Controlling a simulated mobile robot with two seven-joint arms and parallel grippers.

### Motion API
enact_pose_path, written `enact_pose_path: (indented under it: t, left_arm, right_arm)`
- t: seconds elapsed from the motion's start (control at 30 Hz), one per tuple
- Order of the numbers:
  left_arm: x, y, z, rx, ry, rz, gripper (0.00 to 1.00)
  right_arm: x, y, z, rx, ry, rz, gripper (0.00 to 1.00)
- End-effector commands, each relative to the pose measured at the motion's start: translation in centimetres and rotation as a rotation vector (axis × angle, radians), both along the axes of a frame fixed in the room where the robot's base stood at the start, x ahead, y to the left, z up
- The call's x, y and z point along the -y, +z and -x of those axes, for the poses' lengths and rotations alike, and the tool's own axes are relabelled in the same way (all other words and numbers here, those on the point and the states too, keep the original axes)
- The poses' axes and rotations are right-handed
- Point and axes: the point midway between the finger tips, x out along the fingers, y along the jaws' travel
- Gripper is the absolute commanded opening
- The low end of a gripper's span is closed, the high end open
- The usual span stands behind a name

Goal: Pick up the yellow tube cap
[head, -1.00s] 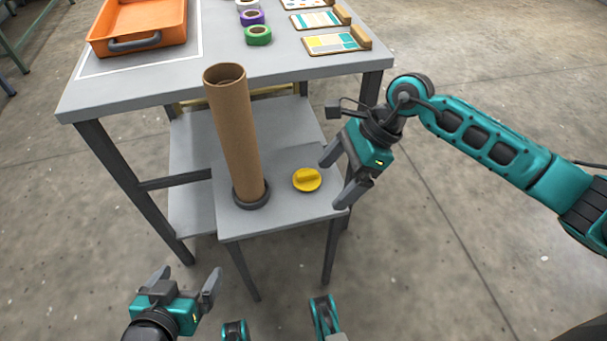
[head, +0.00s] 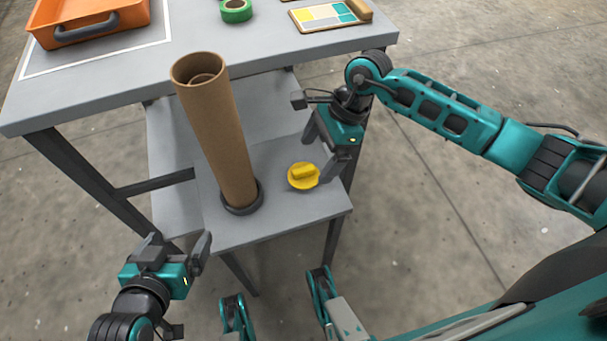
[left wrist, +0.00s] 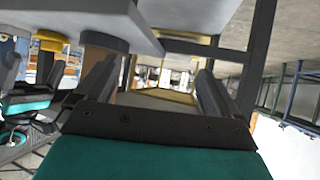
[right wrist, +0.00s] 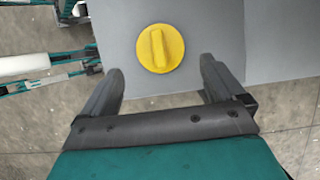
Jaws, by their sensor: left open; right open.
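The yellow tube cap (head: 303,177), a round disc with a raised grip bar, lies on the low grey stand, right of the brown cardboard tube (head: 218,130). It shows whole in the right wrist view (right wrist: 160,48), just beyond and between the fingertips. My right gripper (head: 322,152) is open and empty, close beside the cap at its upper right in the head view. One right finger lies near the cap's edge; contact cannot be told. My left gripper (head: 178,243) is open and empty, in front of the stand at the lower left.
The tube stands in a dark ring (head: 242,197) on the low stand (head: 285,218). Behind is a higher grey table (head: 250,58) with an orange tray (head: 85,20), green tape roll (head: 236,10) and colour card (head: 325,15). Open floor lies to the right.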

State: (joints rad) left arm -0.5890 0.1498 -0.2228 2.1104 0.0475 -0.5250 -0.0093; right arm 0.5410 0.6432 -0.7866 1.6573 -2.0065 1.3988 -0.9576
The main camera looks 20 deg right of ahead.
Motion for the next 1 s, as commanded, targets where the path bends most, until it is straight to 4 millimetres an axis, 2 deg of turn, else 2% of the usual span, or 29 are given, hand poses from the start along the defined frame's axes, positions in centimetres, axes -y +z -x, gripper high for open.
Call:
enact_pose_path:
  t: [0.23, 0.4, 0.7, 1.0]
  left_arm:
    - [0.4, -1.0, -0.1, -0.007, -0.001, 0.008, 0.96]
    - [0.7, -0.8, -0.3, 0.001, -0.006, 0.015, 0.96]
    - [0.8, -0.6, -0.4, 0.0, -0.008, 0.015, 0.96]
    - [0.7, -0.6, -0.4, 0.002, -0.007, 0.014, 0.96]
  right_arm:
    - [-1.6, -2.9, 0.1, -0.004, 0.001, -0.003, 0.96]
    - [-2.4, -4.6, 0.1, -0.001, -0.001, -0.002, 0.96]
    - [-2.4, -4.8, 0.1, 0.0, -0.001, 0.0, 0.95]
    - [-2.4, -4.8, 0.1, 0.0, -0.001, 0.0, 0.66]
